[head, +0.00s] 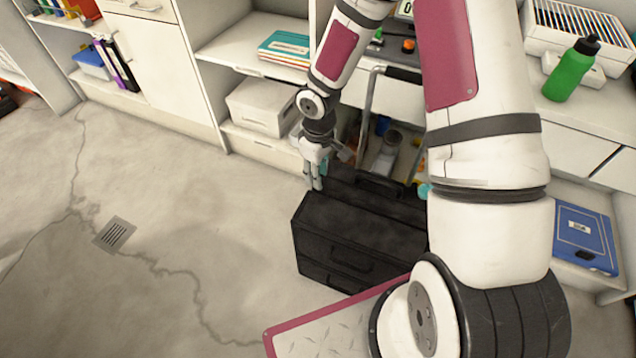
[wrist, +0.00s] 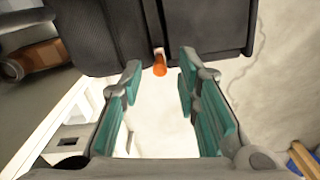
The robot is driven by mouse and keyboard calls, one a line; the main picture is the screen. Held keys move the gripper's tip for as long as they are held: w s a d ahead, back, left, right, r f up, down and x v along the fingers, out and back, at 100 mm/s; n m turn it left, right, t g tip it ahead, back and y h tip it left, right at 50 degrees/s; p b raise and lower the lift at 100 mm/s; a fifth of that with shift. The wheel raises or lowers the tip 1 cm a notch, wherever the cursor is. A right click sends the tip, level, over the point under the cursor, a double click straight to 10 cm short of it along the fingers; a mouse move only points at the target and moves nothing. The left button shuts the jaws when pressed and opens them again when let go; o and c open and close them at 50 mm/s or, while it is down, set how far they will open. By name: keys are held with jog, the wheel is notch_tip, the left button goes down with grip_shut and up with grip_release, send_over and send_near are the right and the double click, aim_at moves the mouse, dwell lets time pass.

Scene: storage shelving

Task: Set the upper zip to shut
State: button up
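A black bag or case (head: 330,230) stands on the floor at the middle of the head view, with dark handles on its top and front. In the wrist view its dark fabric (wrist: 100,35) fills the top, with a vertical gap or seam near the middle. A small orange tab (wrist: 160,69), perhaps a zip pull, shows at the end of that gap. My gripper (head: 315,182) points down at the bag's far left corner. In the wrist view my gripper (wrist: 160,77) is open, with the tab between its teal-padded fingertips and no clear contact. How far the upper zip is closed cannot be told.
White shelving with a pale box (head: 262,105) stands close behind my gripper. Loose items fill the shelf behind the bag. The cracked floor (head: 170,200) to the left is clear, apart from a drain grate (head: 114,234).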

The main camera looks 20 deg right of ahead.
jog(key=shift+f+b, duration=0.45)
jog(key=shift+f, duration=1.15)
grip_shut()
